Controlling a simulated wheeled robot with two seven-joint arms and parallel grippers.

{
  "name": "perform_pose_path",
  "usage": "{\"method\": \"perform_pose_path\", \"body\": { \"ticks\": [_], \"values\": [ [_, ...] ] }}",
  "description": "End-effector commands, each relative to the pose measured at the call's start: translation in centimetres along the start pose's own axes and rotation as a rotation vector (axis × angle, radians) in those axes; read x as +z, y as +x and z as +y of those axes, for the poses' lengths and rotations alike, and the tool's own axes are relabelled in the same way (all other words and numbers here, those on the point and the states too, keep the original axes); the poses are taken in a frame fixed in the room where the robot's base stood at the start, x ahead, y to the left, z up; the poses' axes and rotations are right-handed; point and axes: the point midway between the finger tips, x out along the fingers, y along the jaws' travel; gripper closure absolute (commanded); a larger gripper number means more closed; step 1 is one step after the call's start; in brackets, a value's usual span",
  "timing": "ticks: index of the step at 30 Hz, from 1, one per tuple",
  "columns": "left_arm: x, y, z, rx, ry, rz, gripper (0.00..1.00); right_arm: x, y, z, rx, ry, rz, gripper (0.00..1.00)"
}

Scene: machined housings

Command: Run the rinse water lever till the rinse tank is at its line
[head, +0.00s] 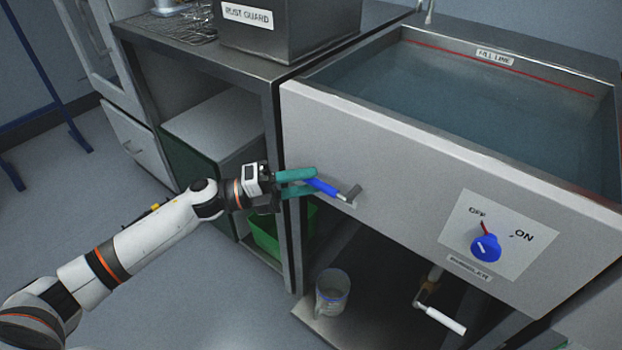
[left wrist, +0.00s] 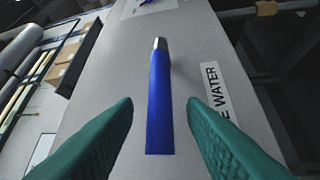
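The rinse tank (head: 400,150) is a grey metal basin holding blue-grey water (head: 460,105). A red line (head: 455,50) labelled FILL LINE runs along its inner back wall; the water surface appears below it. The blue rinse water lever (head: 322,187) sticks out to the left from its pivot on the tank's front panel. In the left wrist view the lever (left wrist: 160,105) lies between the two teal fingers, with gaps on both sides. My left gripper (head: 312,182) is open around the lever. My right gripper is not in view.
A blue knob (head: 486,247) on the front panel has its red pointer towards OFF. A white-handled drain valve (head: 440,318) and a mug (head: 332,291) are below the tank. A RUST GUARD box (head: 285,35) stands on the adjoining bench. A green bin (head: 268,235) sits beneath.

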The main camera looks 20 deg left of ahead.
Motion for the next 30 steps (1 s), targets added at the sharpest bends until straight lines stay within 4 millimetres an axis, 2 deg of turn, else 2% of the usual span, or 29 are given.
{"method": "perform_pose_path", "body": {
  "ticks": [4, 14, 21, 30],
  "values": [
    [0.0, 1.3, 0.0, 0.001, -0.001, 0.0, 0.62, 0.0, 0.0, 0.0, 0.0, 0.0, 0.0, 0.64],
    [0.0, 1.6, 0.0, -0.001, -0.001, 0.001, 0.62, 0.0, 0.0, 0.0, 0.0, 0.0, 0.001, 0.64],
    [0.0, 1.6, 0.0, -0.001, -0.001, 0.001, 1.0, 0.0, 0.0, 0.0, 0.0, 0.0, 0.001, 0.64],
    [-0.1, 1.6, 0.2, -0.009, 0.007, -0.002, 1.0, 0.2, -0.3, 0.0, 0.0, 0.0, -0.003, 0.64]
  ]
}}
